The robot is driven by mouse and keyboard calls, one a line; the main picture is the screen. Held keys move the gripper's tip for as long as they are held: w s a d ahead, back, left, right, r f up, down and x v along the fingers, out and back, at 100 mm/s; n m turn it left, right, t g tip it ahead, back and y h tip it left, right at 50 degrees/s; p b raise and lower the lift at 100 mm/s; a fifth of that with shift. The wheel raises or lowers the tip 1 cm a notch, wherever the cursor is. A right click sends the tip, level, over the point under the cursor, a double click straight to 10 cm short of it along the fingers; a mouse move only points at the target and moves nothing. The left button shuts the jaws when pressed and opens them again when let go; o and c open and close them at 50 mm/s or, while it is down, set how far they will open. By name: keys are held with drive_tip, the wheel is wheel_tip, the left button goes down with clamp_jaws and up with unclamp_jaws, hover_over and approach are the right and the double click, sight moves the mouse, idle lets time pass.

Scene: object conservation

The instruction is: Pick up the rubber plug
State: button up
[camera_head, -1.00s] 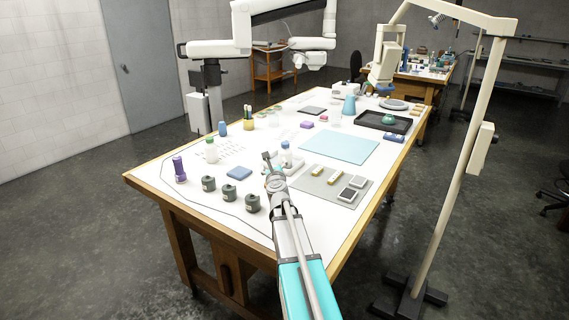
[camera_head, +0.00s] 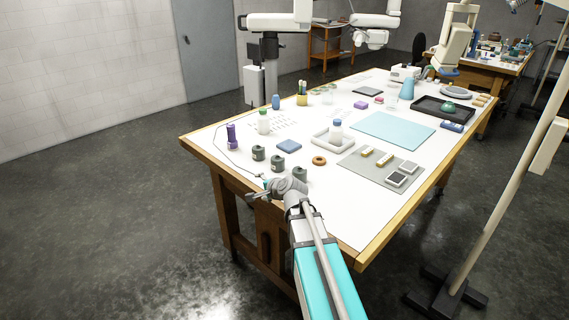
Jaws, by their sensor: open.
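No thing is clearly recognisable as the rubber plug in the head view; it may be too small or hidden. My gripper (camera_head: 258,188) is open and appears empty at the table's near-left edge. It is small in view, and its exact height is hard to judge. Several dark grey-green cylinders stand just behind it, one at the left (camera_head: 258,153) and one in the middle (camera_head: 277,163). Another cylinder (camera_head: 300,174) stands close behind my wrist.
A purple upright object (camera_head: 231,137) stands at the left edge with a cable. The white tabletop (camera_head: 340,205) is bare near front right.

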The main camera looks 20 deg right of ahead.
drive_tip(key=s+a+f+n+g+h, duration=0.1)
drive_tip(key=s+a+f+n+g, duration=0.1)
drive_tip(key=s, duration=0.5)
drive_tip(key=s+a+f+n+g+h, duration=0.1)
drive_tip(key=s+a+f+n+g, duration=0.2)
drive_tip(key=s+f+n+g, duration=0.2)
drive_tip(key=s+a+f+n+g+h+b, duration=0.1)
drive_tip(key=s+a+f+n+g, duration=0.2)
drive_tip(key=s+n, duration=0.5)
drive_tip(key=shift+s+a+f+g, duration=0.15)
drive_tip(key=shift+s+f+g, duration=0.3)
drive_tip(key=shift+s+g, duration=0.6)
